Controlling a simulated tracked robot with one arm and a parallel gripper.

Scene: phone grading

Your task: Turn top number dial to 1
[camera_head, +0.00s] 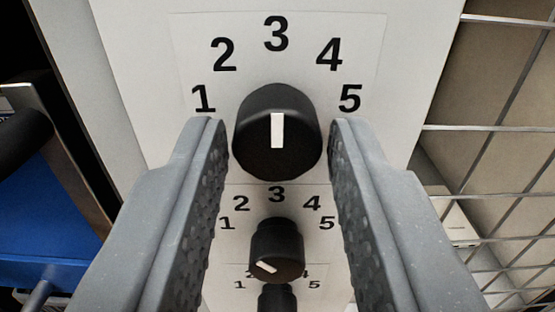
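The top number dial (277,150) is a black round knob with a white pointer mark that points straight up at the 3. The numbers 1 to 5 are printed in an arc around it on a white panel (130,50), with the 1 (203,99) at its left. My gripper (278,140) has its two grey textured fingers on either side of the dial. The fingers are apart, and a narrow gap seems to show on each side, though contact is hard to tell.
A second, smaller dial (277,250) sits below between the fingers, its mark towards lower left. A third knob (277,298) is partly cut off under it. A metal wire grid (490,128) stands at right. A blue object (45,215) is at left.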

